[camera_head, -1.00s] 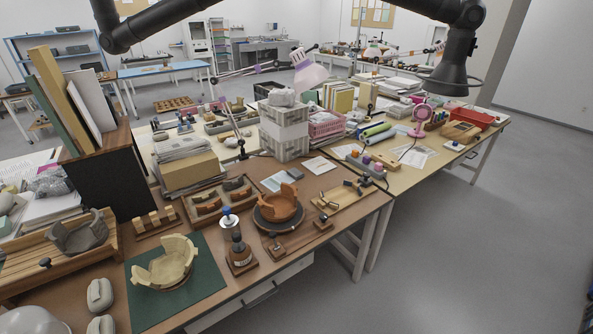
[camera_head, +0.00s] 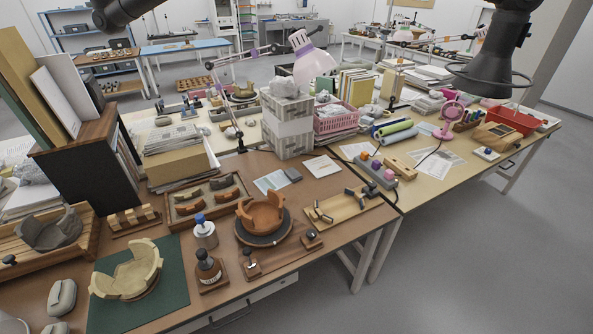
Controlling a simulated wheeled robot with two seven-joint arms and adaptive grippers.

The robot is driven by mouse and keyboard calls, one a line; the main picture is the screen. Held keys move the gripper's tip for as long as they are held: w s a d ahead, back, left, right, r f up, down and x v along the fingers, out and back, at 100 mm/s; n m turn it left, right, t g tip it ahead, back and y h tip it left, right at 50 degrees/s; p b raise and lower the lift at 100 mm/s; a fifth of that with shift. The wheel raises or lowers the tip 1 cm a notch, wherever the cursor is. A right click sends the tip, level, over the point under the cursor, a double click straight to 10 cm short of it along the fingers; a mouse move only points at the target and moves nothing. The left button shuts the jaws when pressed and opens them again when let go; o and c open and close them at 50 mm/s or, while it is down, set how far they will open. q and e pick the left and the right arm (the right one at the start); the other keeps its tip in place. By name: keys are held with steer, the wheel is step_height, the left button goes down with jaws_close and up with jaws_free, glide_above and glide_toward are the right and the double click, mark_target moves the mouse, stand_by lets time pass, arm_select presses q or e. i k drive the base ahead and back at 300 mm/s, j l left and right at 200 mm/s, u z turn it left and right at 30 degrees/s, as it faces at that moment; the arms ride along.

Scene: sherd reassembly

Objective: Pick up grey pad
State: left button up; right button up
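A small dark grey pad (camera_head: 293,174) lies flat on the brown worktable, at the right end of a pale sheet (camera_head: 270,182) and behind the orange-brown bowl. It is the thing that best fits the grey pad. Two rounded lighter grey pieces, one of them a grey block (camera_head: 62,297), lie at the table's left front. Dark links of my arms show at the top left and top right. No fingers of either gripper can be made out, and nothing touches the pad.
The orange-brown bowl (camera_head: 261,214) stands on a dark turntable. A tan broken bowl (camera_head: 127,272) sits on a green mat (camera_head: 172,296). A sherd tray (camera_head: 206,199), a white crate stack (camera_head: 287,128) and a wooden board (camera_head: 347,207) surround the pad. Open floor lies at right.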

mark_target(292, 173)
steer(key=i+l+u, duration=0.1)
steer(key=l, duration=0.25)
steer(key=i+l, duration=0.35)
steer(key=i+l+u, duration=0.15)
steer(key=i+l, duration=0.25)
steer(key=l, duration=0.3)
steer(key=i+l+u, duration=0.15)
steer(key=l, duration=0.2)
steer(key=i+l, duration=0.2)
steer(key=l, duration=0.2)
steer(key=u, duration=0.05)
